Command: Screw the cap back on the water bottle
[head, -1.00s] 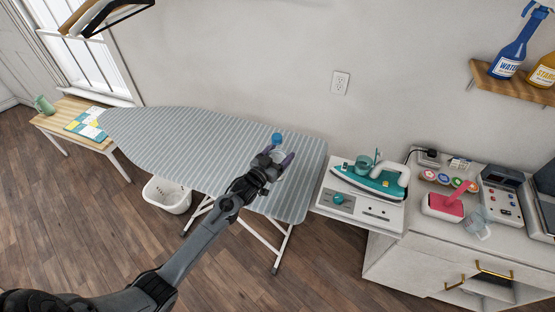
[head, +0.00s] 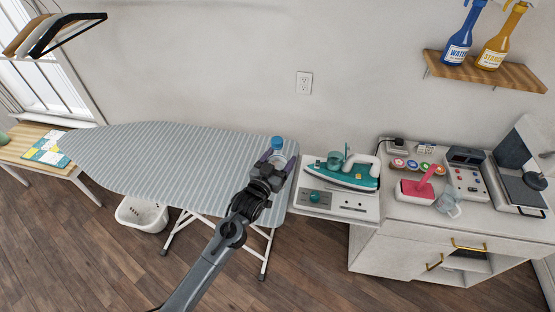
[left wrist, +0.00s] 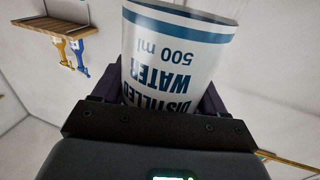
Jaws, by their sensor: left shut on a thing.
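The water bottle (head: 277,157) is a small clear bottle with a white label. It stands out above the right end of the striped ironing board, between the fingers of my left gripper (head: 275,164). A blue cap (head: 277,142) shows at the bottle's top; I cannot tell whether it is screwed down or only resting there. In the left wrist view the bottle's label (left wrist: 175,60), reading distilled water 500 ml, is upside down and fills the space between my fingers. My left gripper is shut on the bottle. The cap is hidden in that view. My right gripper is not seen.
The ironing board (head: 160,150) is otherwise bare. A teal iron (head: 350,175) rests on a white stand (head: 335,204) just right of the gripper. A white counter (head: 400,225) holds a pink item, a clear cup (head: 449,206) and devices. A shelf (head: 480,70) carries two spray bottles.

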